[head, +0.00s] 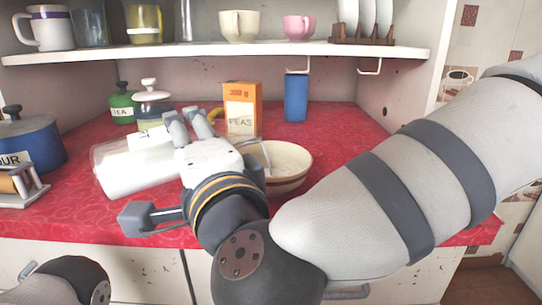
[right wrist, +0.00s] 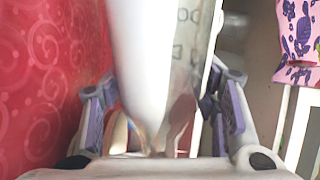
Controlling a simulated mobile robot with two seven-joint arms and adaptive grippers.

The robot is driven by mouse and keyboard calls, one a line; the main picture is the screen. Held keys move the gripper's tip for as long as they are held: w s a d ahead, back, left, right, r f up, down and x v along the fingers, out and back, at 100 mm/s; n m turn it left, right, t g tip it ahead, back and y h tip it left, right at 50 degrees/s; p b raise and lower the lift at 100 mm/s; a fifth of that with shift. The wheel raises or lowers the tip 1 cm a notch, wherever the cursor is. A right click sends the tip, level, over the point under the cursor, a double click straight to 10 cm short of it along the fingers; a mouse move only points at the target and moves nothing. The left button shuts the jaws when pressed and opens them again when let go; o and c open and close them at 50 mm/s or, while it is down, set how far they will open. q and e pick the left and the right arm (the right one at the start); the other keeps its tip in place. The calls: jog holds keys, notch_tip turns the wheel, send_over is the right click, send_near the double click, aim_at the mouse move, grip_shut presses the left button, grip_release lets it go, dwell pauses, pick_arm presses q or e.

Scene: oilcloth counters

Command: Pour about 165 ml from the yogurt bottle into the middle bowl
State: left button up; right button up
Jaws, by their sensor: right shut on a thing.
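The yogurt bottle (head: 125,170), clear with white contents, is tipped nearly on its side in the head view. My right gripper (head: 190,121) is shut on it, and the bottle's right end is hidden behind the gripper. In the right wrist view the bottle (right wrist: 160,50) runs between the purple finger pads. A cream bowl with a brown band (head: 291,182) stands just right of the gripper, partly covered by it. It holds something whitish, and a thin pale strip shows at its left side. I cannot tell whether yogurt is flowing. No other bowl shows. My left gripper is out of view.
An orange peas box (head: 241,108) and a blue container (head: 296,97) stand behind the bowl. A green jar (head: 122,106), a white-lidded jar (head: 151,97) and a blue pot (head: 32,145) are at left. A shelf (head: 230,50) with mugs hangs above.

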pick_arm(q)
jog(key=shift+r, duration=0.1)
pick_arm(e)
jog(key=shift+m, duration=0.6)
dwell(0.6)
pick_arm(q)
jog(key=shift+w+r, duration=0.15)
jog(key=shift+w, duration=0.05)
pick_arm(e)
jog(key=shift+d+r, duration=0.1)
jog(key=shift+r, duration=0.2)
dwell(0.7)
jog(key=shift+f, duration=0.15)
jog(key=f+n, duration=0.1)
jog(key=n, duration=0.1)
jog(key=a+n+b, duration=0.1)
jog(key=shift+s+a+f+n, duration=0.2)
jog(key=shift+s+f+n, duration=0.15)
jog(key=shift+f+n, duration=0.05)
jog(key=shift+r+n+p, duration=0.3)
jog(key=shift+r+p, duration=0.3)
jog(key=shift+r, duration=0.1)
jog(key=shift+d, duration=0.1)
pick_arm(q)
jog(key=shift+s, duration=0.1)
pick_arm(e)
jog(key=shift+f, duration=0.2)
